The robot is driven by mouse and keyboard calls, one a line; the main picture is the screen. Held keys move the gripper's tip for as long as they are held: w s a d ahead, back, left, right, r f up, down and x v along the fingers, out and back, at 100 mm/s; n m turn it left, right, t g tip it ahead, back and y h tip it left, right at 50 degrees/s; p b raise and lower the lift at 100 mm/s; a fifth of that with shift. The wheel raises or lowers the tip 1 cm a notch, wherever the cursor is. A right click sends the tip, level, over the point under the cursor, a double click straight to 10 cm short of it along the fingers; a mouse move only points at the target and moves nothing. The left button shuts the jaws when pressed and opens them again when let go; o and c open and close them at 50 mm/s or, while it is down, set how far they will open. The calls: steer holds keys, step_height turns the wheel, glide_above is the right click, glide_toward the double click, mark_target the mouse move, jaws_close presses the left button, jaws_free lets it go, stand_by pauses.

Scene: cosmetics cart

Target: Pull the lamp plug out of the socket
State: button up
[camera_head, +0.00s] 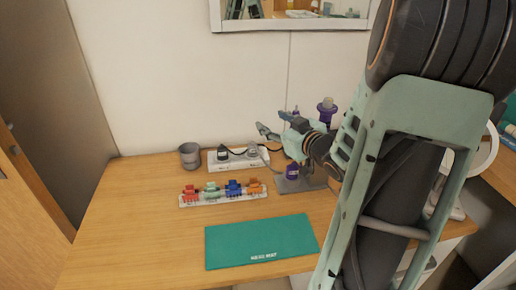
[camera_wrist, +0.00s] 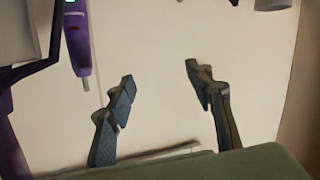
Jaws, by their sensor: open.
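A white power strip (camera_head: 232,166) lies at the back of the wooden table, against the wall. A black plug (camera_head: 222,154) sits at its left part and a grey plug (camera_head: 253,151) at its right part; I cannot tell which belongs to the lamp. My gripper (camera_head: 272,122) is open and empty, above and slightly right of the strip, pointing left. In the wrist view its two fingers (camera_wrist: 160,82) stand wide apart with only pale wall between them. No plug shows clearly in the wrist view.
A grey cup (camera_head: 190,155) stands left of the strip. A rack of coloured clips (camera_head: 223,194) lies in front, then a green mat (camera_head: 261,241). A purple tool (camera_head: 292,171) on a grey stand is close to my arm; a purple tool (camera_wrist: 78,42) shows in the wrist view.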

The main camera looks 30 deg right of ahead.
steer(key=m+g+y, duration=0.1)
steer(key=m, duration=0.1)
glide_toward(253, 142)
steer(key=s+d+r, duration=0.1)
steer(key=s+d, duration=0.1)
steer(key=shift+s+a+f+b, duration=0.3)
steer(key=shift+a+f+b, duration=0.05)
steer(key=shift+a, duration=0.05)
steer(key=b+x, duration=0.1)
steer(key=x, duration=0.4)
steer(key=shift+w+a+f+b, duration=0.1)
steer(key=shift+b, duration=0.25)
steer(key=x, duration=0.1)
steer(key=b+x, duration=0.1)
steer(key=x, duration=0.1)
steer(key=b+x, duration=0.1)
steer(key=x, duration=0.1)
steer(key=shift+w+a, duration=0.15)
steer(key=shift+a, duration=0.25)
steer(key=c, duration=1.2)
steer(key=shift+r, duration=0.3)
